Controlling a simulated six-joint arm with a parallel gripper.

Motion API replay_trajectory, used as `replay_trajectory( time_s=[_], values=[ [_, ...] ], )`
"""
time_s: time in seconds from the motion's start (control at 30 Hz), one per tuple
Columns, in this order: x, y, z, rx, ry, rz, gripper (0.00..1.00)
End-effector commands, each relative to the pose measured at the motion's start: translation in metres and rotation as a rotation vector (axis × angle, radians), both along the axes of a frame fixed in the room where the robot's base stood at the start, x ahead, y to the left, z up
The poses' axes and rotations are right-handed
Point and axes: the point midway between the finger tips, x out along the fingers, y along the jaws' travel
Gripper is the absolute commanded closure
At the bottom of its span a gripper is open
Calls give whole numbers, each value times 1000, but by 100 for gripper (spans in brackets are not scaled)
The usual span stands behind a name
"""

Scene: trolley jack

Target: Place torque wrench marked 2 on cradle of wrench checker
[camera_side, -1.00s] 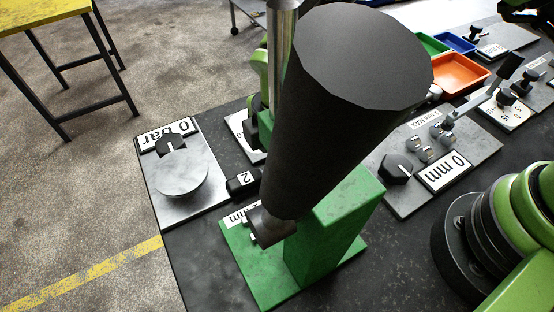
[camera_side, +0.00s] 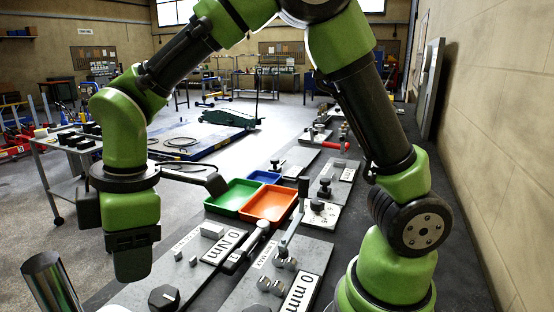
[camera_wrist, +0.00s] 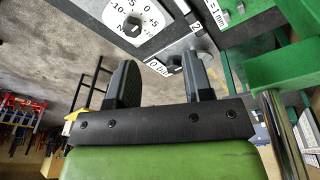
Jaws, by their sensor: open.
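My gripper (camera_wrist: 160,82) is open and empty in the wrist view, with its two dark fingers apart. A tag marked 2 (camera_wrist: 196,28) shows beyond the fingers, at the upper middle; I cannot tell whether it sits on a wrench. In the side view a long tool with a dark grip (camera_side: 246,250) lies beside the 0 Nm plate (camera_side: 222,246). No number on that tool is readable. The plate carries small metal blocks and a dark knob (camera_side: 163,298); I cannot tell which part is the cradle.
Green (camera_side: 234,196) and orange (camera_side: 269,205) trays stand beyond the plate, with a blue tray (camera_side: 265,177) behind. A 0 mm plate (camera_side: 297,291) with a lever lies at right.

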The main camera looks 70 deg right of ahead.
Motion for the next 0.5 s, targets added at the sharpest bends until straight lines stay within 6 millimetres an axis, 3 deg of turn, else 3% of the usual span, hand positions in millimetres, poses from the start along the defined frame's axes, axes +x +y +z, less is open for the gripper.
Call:
replay_trajectory(
  time_s=[0.03, 0.2, 0.33, 0.5],
  values=[
    [-7, -16, 23, 39, -30, -115, 53],
    [-44, -62, 74, 181, -96, -507, 53],
    [-80, -90, 96, 303, -142, -795, 53],
    [-123, -111, 105, 454, -190, -1099, 53]
  ],
)
